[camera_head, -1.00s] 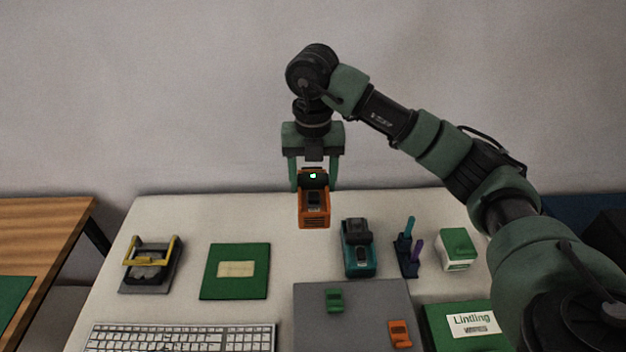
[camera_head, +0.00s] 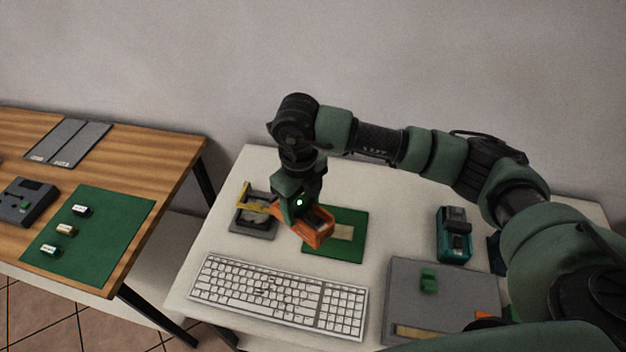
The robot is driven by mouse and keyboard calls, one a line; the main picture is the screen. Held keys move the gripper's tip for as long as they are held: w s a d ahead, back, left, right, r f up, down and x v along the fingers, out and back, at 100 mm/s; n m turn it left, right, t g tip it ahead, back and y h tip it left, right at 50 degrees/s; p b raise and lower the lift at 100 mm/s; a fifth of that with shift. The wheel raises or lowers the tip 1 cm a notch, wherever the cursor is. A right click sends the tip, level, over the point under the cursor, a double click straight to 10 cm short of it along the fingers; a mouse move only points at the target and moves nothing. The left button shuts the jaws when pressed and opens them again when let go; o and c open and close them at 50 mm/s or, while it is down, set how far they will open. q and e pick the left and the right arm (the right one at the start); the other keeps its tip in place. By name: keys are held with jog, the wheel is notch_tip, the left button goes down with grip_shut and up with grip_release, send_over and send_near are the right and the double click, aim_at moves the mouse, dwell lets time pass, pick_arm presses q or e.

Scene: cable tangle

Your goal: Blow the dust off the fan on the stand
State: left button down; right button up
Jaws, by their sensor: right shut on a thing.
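The fan is a dark block under a yellow frame on a grey stand (camera_head: 254,222), at the back left of the white table. My right gripper (camera_head: 303,203) is shut on an orange tool (camera_head: 314,229) with a dark top and holds it above the table, just right of the stand. The tool is tilted and covers the left part of a green board. The gripper and its green body hide the right part of the yellow frame. Dust on the fan is too small to make out. My left gripper is not in view.
A white keyboard (camera_head: 278,293) lies in front of the stand. A green board (camera_head: 350,245) lies right of it. A teal tool (camera_head: 454,234) and a grey mat (camera_head: 410,285) with a green clip (camera_head: 428,280) are farther right. A wooden table (camera_head: 165,155) stands left across a gap.

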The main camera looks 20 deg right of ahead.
jog(key=shift+a+f, duration=0.1)
jog(key=shift+a, duration=0.4)
jog(key=shift+a+f+n, duration=0.15)
jog(key=shift+f+n, duration=0.05)
jog(key=shift+n, duration=0.1)
jog(key=shift+f+b, duration=0.45)
jog(key=shift+f, duration=0.2)
notch_tip(320, 180, down, 3)
jog(key=shift+r+b, duration=0.15)
jog(key=shift+b, duration=0.55)
jog(key=shift+f, duration=0.4)
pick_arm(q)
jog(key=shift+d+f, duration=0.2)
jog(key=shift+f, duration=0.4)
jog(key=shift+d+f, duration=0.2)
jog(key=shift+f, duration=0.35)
